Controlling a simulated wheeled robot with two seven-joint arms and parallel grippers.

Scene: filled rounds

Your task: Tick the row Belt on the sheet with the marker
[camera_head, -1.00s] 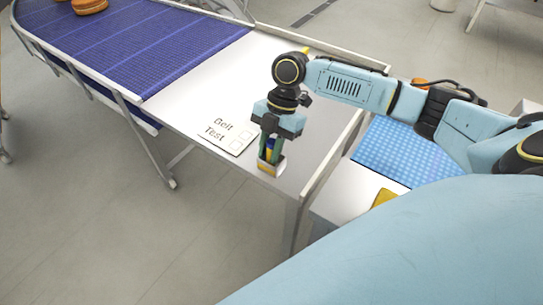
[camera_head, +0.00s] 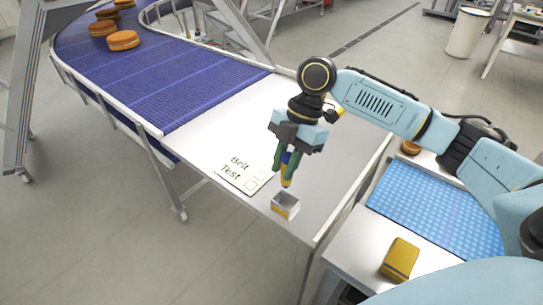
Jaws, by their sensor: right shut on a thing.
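The sheet (camera_head: 232,183) lies flat on the white table end of the conveyor. It has two rows, Belt and Test, each with a box at its right; both boxes look empty. My right gripper (camera_head: 284,165) is shut on the marker (camera_head: 286,172), which is blue with a yellow-orange lower end pointing down. The marker is above a small open holder (camera_head: 285,206), white and yellow, just right of and nearer than the sheet. Whether the marker's lower end is clear of the holder's rim is hard to tell, but it appears just above. My left gripper is not in view.
A blue conveyor belt (camera_head: 185,80) carries several orange-brown round items (camera_head: 123,40) at the back left. At the right, a side table has a blue dimpled mat (camera_head: 425,208) and a yellow block (camera_head: 399,259).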

